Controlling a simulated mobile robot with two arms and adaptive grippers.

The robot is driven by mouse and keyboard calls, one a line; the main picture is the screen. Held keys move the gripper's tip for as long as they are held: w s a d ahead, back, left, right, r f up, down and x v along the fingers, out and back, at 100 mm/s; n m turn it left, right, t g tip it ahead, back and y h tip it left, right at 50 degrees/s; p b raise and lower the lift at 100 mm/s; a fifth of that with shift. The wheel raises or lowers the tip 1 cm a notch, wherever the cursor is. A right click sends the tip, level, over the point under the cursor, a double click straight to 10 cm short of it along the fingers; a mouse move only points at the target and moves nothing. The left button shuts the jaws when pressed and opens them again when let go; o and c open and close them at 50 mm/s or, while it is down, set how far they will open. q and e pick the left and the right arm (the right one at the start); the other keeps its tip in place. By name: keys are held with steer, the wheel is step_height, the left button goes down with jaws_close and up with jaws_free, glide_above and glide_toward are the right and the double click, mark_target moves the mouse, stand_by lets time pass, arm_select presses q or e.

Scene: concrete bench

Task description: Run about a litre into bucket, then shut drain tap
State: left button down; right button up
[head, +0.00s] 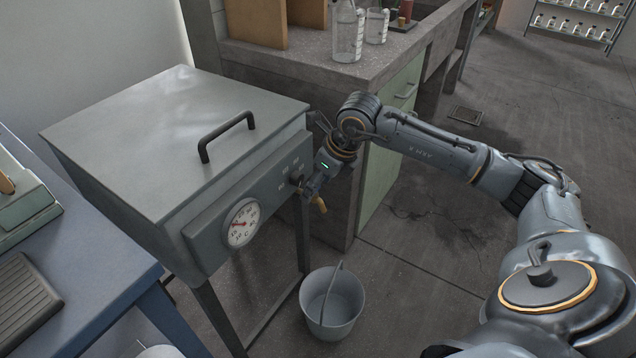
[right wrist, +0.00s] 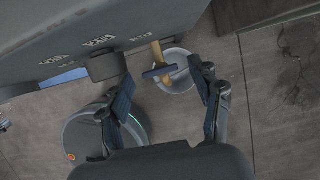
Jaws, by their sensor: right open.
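The grey metal bath (head: 170,120) has a closed lid with a dark handle and a round dial (head: 243,222) on its front panel. Its drain tap (head: 320,204) has a brass spout at the front right; in the right wrist view the brass (right wrist: 157,52) shows with a dark lever (right wrist: 160,71) lying across it. My right gripper (head: 312,187) is at the tap; its fingers (right wrist: 163,78) are open, apart on either side of the lever. The grey bucket (head: 345,317) stands on the floor below the tap; no water stream is visible. My left gripper is out of view.
A blue table (head: 85,235) with a scale (head: 25,205) stands at left. A concrete bench (head: 290,60) with glass bottles (head: 347,35) and a green cabinet door (head: 388,150) is behind my right arm. The floor right of the bucket is clear.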

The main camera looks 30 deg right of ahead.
steer(key=v, duration=1.2)
steer(key=shift+s+f, duration=0.1)
steer(key=shift+f, duration=0.05)
